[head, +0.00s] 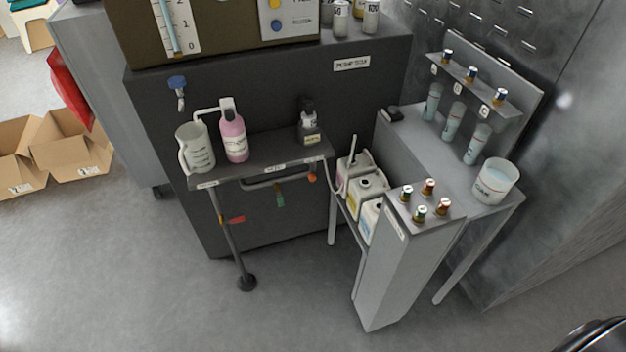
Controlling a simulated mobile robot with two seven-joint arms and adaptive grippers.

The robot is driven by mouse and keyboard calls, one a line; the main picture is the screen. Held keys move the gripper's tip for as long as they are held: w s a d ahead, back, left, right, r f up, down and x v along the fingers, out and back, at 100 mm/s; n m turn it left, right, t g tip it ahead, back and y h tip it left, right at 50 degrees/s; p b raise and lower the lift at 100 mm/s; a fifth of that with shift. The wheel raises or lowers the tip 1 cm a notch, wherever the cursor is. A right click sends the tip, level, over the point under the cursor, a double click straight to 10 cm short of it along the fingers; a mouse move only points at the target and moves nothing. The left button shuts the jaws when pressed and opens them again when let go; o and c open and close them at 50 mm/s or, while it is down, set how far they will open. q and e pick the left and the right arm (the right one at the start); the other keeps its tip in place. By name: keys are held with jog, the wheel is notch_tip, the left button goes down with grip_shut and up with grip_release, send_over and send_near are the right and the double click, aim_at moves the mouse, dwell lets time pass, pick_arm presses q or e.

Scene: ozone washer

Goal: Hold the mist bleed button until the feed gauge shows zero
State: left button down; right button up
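A vertical gauge (180,22) with a white scale numbered 2, 1 and 0 is on the brown cabinet at the top left. Its pale blue column runs up past the top edge of the picture, so its upper end is hidden. To its right, a light panel (300,12) carries a yellow button (275,3), cut by the picture's edge, and a blue button (276,27). Their labels are too small or cut off to read surely, so I cannot tell which is the mist bleed button. Neither gripper can be made out in the head view.
A blue-handled tap (177,84) sticks out below the gauge. A dark shelf (270,150) holds a beaker (195,147), a pink bottle (234,138) and a dark bottle (308,122). A grey bench (415,140) stands right. Open floor (270,305) lies in front.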

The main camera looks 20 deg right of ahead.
grip_shut()
dwell(1.0)
